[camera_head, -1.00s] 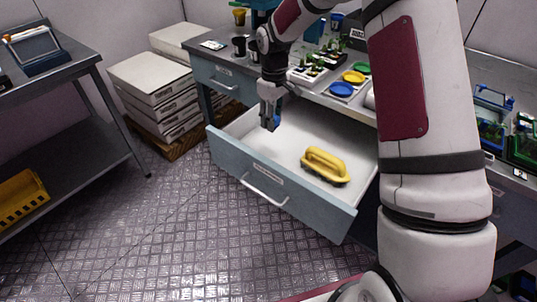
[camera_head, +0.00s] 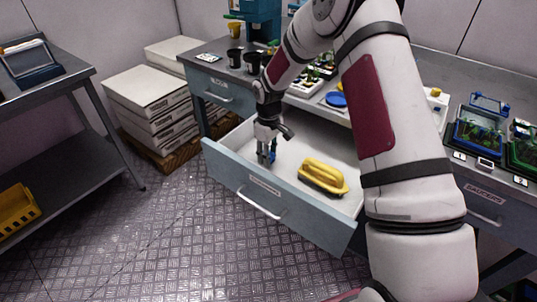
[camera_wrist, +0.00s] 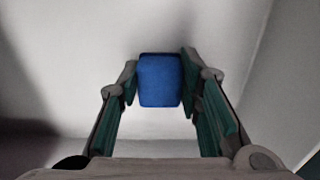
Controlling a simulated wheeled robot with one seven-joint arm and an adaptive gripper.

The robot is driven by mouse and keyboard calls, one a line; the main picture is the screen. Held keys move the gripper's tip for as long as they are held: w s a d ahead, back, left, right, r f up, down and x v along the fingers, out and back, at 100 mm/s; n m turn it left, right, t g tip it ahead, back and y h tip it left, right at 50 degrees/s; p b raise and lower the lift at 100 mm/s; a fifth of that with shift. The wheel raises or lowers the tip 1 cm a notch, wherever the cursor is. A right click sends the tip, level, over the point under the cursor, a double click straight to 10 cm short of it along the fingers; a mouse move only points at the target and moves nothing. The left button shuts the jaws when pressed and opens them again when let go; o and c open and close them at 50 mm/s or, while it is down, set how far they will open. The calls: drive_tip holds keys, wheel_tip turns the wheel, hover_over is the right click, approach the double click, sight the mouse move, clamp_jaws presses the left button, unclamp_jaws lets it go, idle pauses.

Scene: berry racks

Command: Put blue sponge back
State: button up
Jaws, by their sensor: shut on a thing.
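The blue sponge (camera_wrist: 160,82) is held between the two fingers of my gripper (camera_wrist: 159,85) in the wrist view. In the head view my gripper (camera_head: 266,155) points down inside the open drawer (camera_head: 262,185), left of the yellow brush. Only a small bit of blue shows at its fingertips there. The drawer's pale inside fills the wrist view below the sponge. I cannot tell whether the sponge touches the drawer floor.
A yellow-handled brush (camera_head: 323,176) lies in the drawer to the right of my gripper. The workbench (camera_head: 208,52) above holds cups, plates and plant trays. White boxes (camera_head: 150,95) are stacked at the left. A metal shelf (camera_head: 75,83) stands at far left.

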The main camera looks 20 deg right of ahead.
drive_tip(key=o, duration=1)
drive_tip(key=shift+f, duration=0.1)
